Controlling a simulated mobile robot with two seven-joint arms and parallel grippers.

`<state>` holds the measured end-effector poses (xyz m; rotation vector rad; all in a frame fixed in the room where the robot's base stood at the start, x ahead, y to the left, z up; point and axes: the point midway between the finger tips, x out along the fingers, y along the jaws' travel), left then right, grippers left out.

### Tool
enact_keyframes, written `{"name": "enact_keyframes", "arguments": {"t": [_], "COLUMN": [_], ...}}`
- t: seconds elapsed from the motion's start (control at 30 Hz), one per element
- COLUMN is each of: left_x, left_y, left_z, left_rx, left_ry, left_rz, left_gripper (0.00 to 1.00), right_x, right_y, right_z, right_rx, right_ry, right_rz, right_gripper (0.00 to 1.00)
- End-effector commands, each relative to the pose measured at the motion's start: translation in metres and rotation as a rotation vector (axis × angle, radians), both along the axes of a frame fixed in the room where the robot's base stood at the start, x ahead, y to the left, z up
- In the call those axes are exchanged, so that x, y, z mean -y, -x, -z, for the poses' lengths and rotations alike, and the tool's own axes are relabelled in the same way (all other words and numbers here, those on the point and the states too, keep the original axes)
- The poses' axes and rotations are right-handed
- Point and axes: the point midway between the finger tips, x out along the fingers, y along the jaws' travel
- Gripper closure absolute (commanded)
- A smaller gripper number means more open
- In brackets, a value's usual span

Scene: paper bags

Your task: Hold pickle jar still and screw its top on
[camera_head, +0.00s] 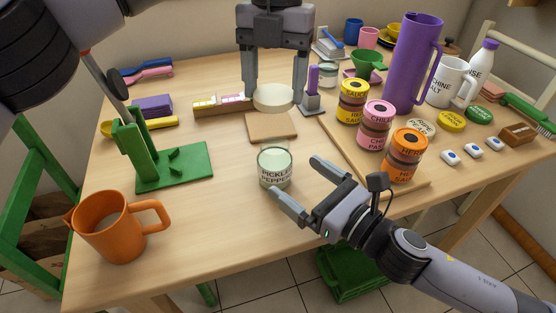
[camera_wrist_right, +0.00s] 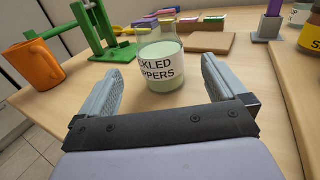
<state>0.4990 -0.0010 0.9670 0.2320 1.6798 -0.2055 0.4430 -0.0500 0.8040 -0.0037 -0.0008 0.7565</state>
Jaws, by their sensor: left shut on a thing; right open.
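The pickle jar (camera_head: 275,170) is a clear glass with pale green contents and a white "PICKLED PEPPERS" label. It stands upright and open-topped near the front middle of the table. It also shows in the right wrist view (camera_wrist_right: 160,68). My right gripper (camera_head: 295,177) is open, its fingertips on either side of the jar's near side, with gaps visible in the wrist view. My left gripper (camera_head: 274,93) is shut on a round cream lid (camera_head: 273,99), behind the jar and beyond a square tan board. Whether the lid is clear of the table is hard to tell.
The square tan board (camera_head: 271,127) lies behind the jar. A green stand (camera_head: 175,168) and an orange jug (camera_head: 117,224) are to the left. Several labelled jars, including an orange one (camera_head: 405,155), stand on a board to the right. Bare table lies between jug and jar.

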Motion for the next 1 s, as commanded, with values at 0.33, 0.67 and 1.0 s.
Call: {"name": "enact_keyframes", "arguments": {"t": [0.33,0.67,1.0], "left_x": [0.0,0.0,0.0], "left_y": [0.0,0.0,0.0], "left_z": [0.0,0.0,0.0], "left_rx": [0.0,0.0,0.0], "left_ry": [0.0,0.0,0.0], "left_rz": [0.0,0.0,0.0], "left_gripper": [0.62,0.62,0.62], "right_x": [-0.045,-0.061,-0.061], "right_y": [-0.047,-0.064,-0.065], "right_z": [-0.001,0.0,0.0], "right_rx": [-0.001,-0.001,-0.001], "right_ry": [-0.004,-0.003,-0.003], "right_rz": [0.0,0.0,0.0], "right_gripper": [0.01,0.01,0.24]}}
